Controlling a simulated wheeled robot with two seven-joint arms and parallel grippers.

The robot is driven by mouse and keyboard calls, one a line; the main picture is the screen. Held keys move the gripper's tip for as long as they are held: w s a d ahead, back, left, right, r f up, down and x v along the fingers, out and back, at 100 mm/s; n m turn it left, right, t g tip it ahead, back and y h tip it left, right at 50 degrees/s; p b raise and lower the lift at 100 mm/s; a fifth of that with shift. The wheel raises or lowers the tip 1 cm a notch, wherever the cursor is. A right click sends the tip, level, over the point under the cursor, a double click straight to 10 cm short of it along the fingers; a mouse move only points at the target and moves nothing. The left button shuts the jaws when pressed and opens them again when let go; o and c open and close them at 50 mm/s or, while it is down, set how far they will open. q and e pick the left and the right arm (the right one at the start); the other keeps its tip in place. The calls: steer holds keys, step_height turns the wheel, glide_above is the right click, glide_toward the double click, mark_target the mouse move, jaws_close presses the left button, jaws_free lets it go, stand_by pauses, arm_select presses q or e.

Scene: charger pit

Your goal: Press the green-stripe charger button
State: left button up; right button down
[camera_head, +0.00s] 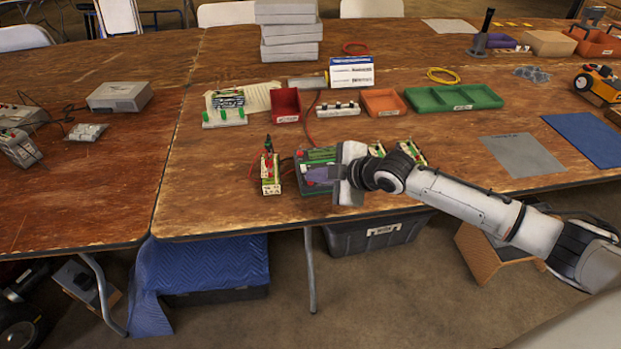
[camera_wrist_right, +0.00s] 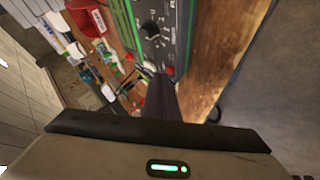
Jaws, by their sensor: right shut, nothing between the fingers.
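The green-stripe charger (camera_head: 318,156) is a dark grey box with a green band, on the front part of the middle table. Its dark face with a green edge, a black knob and white markings also shows close up in the right wrist view (camera_wrist_right: 170,20). My right gripper (camera_head: 341,188) is at the charger's right front side and hides part of it. Its shut, empty fingers (camera_wrist_right: 161,84) end just below the knob, close to the charger's face. My left gripper is not in view.
A battery pack with red and green parts (camera_head: 270,175) stands just left of the charger. Red (camera_head: 286,104), orange (camera_head: 383,102) and green (camera_head: 453,97) trays lie behind. A grey mat (camera_head: 523,154) lies to the right. The table's front edge is close.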

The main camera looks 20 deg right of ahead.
steer(key=shift+s+r, duration=0.1)
steer(key=shift+r, duration=0.25)
steer(key=r+p, duration=0.4)
steer(key=r, duration=0.1)
steer(key=shift+s, duration=0.4)
steer(key=shift+a, duration=0.1)
stand_by(0.5)
